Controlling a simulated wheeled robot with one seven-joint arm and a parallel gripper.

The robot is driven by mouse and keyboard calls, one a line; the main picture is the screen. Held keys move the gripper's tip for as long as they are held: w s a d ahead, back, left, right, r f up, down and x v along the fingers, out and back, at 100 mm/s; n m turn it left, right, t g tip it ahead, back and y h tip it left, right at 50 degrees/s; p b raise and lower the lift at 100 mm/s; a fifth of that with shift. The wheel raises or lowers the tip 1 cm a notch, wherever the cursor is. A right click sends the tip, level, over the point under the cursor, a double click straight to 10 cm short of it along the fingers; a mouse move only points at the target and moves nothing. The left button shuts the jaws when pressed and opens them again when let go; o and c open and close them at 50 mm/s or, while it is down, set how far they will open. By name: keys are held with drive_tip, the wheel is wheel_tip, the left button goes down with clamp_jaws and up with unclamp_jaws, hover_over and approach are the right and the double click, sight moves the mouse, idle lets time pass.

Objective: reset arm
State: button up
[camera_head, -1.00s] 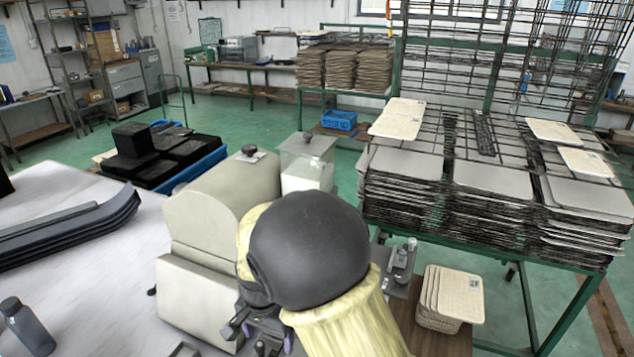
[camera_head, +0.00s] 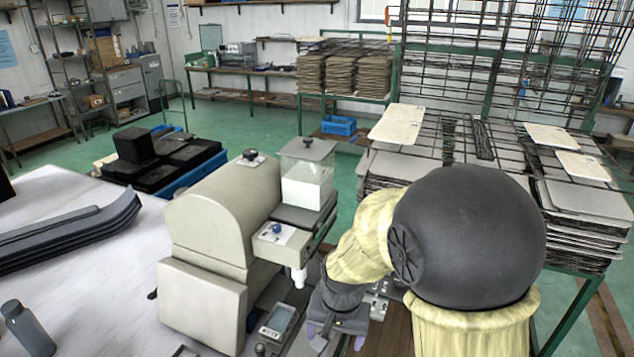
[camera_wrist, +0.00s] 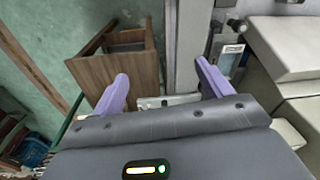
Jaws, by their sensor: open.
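My gripper (camera_wrist: 160,88) shows in the wrist view with its two purple fingers spread apart and nothing between them. Below it in that view are a wooden stand (camera_wrist: 118,75) at the left and the side of a beige machine (camera_wrist: 285,45) at the right. In the head view my arm bends down at the lower middle right. The gripper end there (camera_head: 335,338) is beside the front of the beige machine (camera_head: 225,215), and its fingers are partly cut off by the bottom edge.
Stacks of grey panels (camera_head: 585,205) lie on a green rack at the right, partly hidden by my arm. A white table (camera_head: 90,290) holds dark curved strips (camera_head: 70,235) and a grey bottle (camera_head: 28,330). Black blocks (camera_head: 165,160) sit in a blue crate behind. Green floor lies open beyond.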

drive_tip(key=s+d+r+n+t, duration=0.1)
drive_tip(key=s+d+r+n, duration=0.1)
drive_tip(key=s+d, duration=0.4)
drive_tip(key=d, duration=0.5)
drive_tip(key=shift+s+d+r+n+t+h, duration=0.2)
drive_tip(key=shift+s+d+n+t+h, duration=0.1)
drive_tip(key=shift+d, duration=0.05)
